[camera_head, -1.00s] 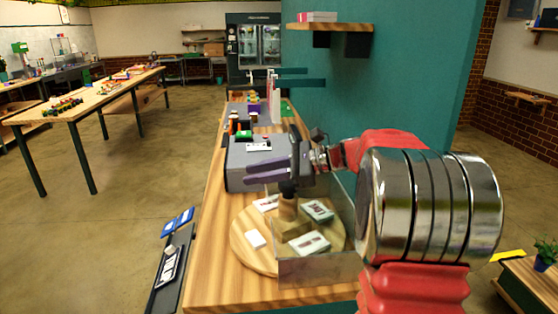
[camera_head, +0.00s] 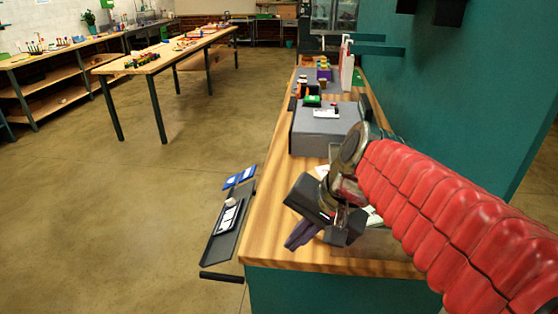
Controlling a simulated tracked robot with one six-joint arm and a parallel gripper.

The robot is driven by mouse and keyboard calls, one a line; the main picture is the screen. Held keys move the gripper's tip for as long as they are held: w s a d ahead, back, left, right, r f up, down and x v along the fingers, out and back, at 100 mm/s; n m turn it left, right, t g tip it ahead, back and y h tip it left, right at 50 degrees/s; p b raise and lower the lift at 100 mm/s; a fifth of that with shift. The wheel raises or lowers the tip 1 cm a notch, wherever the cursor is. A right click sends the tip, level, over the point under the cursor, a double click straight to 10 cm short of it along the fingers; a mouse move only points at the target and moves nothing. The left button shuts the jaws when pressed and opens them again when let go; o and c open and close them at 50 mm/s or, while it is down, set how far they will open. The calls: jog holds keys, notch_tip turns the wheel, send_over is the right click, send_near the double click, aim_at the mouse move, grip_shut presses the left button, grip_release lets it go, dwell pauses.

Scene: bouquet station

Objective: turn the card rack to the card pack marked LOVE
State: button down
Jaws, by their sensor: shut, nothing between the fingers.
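My gripper (camera_head: 299,238) has dark purple fingers and points down and left over the near end of the wooden counter. It is shut and empty. The card rack, a round wooden turntable, is almost wholly hidden behind my gripper and red-sleeved arm. A white card pack (camera_head: 373,216) shows in part just right of the gripper, and another white patch (camera_head: 322,172) shows above it. I cannot read any marking on them, so I cannot tell where the LOVE pack is. Whether my fingers touch the rack cannot be told.
The wooden counter (camera_head: 268,222) runs away from me, with a grey box-like station (camera_head: 318,132) behind the rack. A dark tray (camera_head: 230,222) hangs at the counter's left edge. A teal wall (camera_head: 470,110) stands to the right. The floor on the left is open.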

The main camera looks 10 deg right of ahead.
jog(key=s+d+f+n+t+h, duration=0.1)
jog(key=s+d+f+n+h, duration=0.1)
jog(key=s+n, duration=0.5)
jog(key=shift+f+t+h, duration=0.4)
jog(key=shift+h, duration=0.4)
jog(key=shift+s, duration=0.1)
